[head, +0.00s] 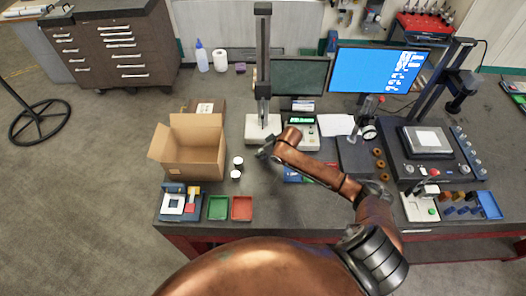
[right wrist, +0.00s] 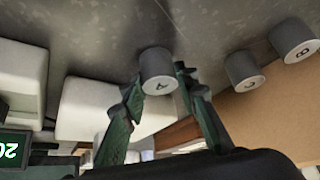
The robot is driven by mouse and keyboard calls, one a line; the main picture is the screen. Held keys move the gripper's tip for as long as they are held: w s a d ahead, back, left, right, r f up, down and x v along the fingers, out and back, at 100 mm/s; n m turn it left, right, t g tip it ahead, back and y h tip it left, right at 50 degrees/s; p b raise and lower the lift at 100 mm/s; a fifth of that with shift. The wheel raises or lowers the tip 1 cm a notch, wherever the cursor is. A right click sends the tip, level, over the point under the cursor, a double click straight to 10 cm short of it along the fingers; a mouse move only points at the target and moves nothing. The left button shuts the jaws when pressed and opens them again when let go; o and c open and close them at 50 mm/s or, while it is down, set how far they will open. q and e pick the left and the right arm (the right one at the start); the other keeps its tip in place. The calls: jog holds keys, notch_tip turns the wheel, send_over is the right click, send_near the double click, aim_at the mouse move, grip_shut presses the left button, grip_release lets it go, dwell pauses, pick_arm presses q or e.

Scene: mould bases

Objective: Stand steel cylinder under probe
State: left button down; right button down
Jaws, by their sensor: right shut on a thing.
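My right gripper (head: 264,154) is in front of the white-based column gauge (head: 263,130). In the right wrist view its green fingers (right wrist: 160,98) are shut on a grey steel cylinder marked A (right wrist: 157,70). Its lettered end faces the camera, as on the other two cylinders. I cannot tell whether it touches the table. Cylinders C (right wrist: 244,71) and B (right wrist: 294,41) stand apart from it. In the head view two cylinders (head: 238,162) (head: 235,175) stand beside the cardboard box. The gauge's probe tip is not clear. My left gripper is not in view.
The open cardboard box (head: 193,155) stands left of the gripper. A green tray (head: 218,208) and red tray (head: 242,208) lie at the front edge. A digital readout (head: 301,125) is right of the gauge. A dial-gauge stand (head: 368,131) is farther right.

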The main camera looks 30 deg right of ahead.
jog(key=c, duration=1.5)
grip_release()
jog(key=shift+f, duration=0.1)
jog(key=v, duration=1.2)
jog(key=shift+b, duration=0.35)
